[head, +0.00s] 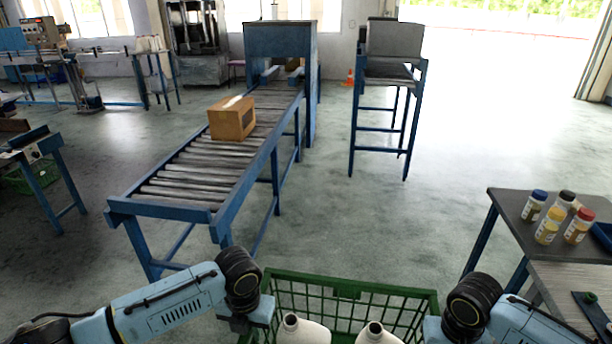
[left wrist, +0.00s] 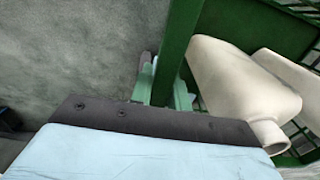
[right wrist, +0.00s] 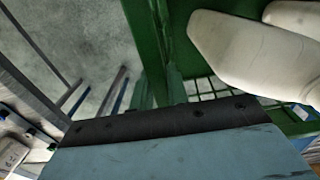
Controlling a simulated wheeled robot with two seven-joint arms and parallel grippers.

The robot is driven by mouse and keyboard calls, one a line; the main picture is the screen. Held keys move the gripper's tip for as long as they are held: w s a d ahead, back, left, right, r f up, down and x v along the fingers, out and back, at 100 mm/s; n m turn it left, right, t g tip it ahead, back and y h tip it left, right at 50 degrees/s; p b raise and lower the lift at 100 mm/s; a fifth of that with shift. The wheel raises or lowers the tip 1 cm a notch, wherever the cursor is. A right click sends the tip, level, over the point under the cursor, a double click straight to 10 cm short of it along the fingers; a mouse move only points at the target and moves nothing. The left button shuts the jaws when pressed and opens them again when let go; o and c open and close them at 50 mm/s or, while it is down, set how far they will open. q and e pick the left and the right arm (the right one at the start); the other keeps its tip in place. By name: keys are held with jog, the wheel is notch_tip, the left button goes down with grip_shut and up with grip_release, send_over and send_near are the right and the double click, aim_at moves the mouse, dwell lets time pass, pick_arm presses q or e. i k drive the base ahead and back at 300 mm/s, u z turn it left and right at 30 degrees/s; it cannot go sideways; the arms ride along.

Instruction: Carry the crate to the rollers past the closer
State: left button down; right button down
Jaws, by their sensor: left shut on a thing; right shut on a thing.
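The green crate (head: 350,290) is at the bottom of the head view, in front of me, with white bottles (head: 300,330) standing in it. My left gripper (head: 258,312) is at the crate's left side; in the left wrist view its fingers (left wrist: 165,85) are shut on the green crate wall (left wrist: 180,40). My right gripper is shut on the crate's other side; in the right wrist view the green wall (right wrist: 150,40) runs into its fingers. The roller conveyor (head: 205,165) stands ahead to the left. A blue box-shaped machine (head: 280,40), likely the closer, straddles its far end. A cardboard box (head: 232,118) sits on the rollers.
A table (head: 520,205) with several small capped bottles (head: 555,218) stands at the right. A tall blue-legged stand (head: 390,75) is right of the conveyor. An orange cone (head: 350,78) is behind. Grey floor (head: 350,215) is open between conveyor and table.

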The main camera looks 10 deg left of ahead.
aim_at(186, 177)
jog(key=u, duration=2.05)
jog(key=i, duration=6)
